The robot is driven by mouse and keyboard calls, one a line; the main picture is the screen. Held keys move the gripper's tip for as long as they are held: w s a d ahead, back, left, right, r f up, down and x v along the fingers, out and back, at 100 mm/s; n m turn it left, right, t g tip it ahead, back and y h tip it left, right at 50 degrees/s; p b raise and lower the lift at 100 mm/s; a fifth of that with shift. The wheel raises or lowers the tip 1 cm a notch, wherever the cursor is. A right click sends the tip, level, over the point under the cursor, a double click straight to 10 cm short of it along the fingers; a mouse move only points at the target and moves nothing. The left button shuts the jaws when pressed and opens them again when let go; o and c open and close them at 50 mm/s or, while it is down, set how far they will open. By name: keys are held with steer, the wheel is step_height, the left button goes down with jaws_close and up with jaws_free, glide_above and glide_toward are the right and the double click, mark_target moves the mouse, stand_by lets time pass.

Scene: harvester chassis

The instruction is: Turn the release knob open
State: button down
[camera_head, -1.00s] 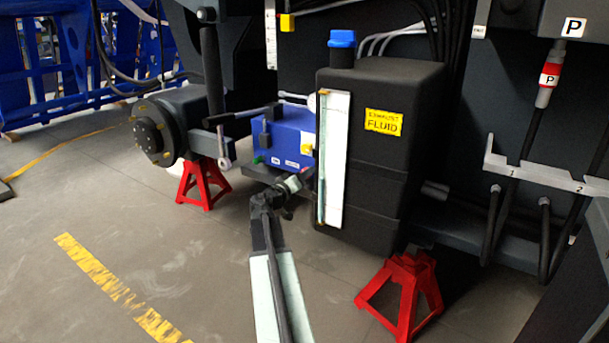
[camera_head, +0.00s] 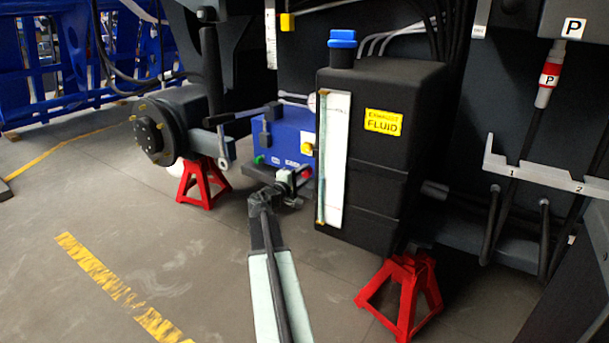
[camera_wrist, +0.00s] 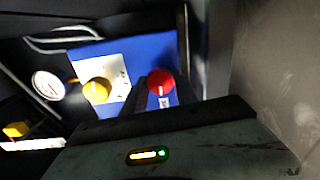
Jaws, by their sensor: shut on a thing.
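A blue box (camera_head: 285,130) sits low on the chassis, left of the black tank. A red knob (camera_wrist: 160,78) with a white mark is on its face in the wrist view; it also shows in the head view (camera_head: 306,173). My gripper (camera_wrist: 160,88) is shut on this red knob, its dark fingers on either side. It also shows in the head view (camera_head: 298,177). A yellow knob (camera_wrist: 97,90) on a white plate is left of it, apart from my fingers. I cannot read which knob is labelled release.
A pressure gauge (camera_wrist: 48,85) is left of the yellow knob. The black exhaust fluid tank (camera_head: 390,170) stands close on the right. Red stands (camera_head: 203,182) support the chassis. The floor at the front left is clear.

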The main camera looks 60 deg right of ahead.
steer(key=n, duration=0.4)
steer(key=shift+a+f, duration=0.1)
steer(key=n, duration=0.4)
steer(key=shift+n+g, duration=0.3)
steer(key=shift+n, duration=0.1)
steer(key=n, duration=0.4)
steer(key=shift+b, duration=0.3)
steer(key=n, duration=0.5)
steer(key=c, duration=1)
jaws_free()
steer(key=shift+n, duration=0.3)
steer(key=shift+o, duration=0.2)
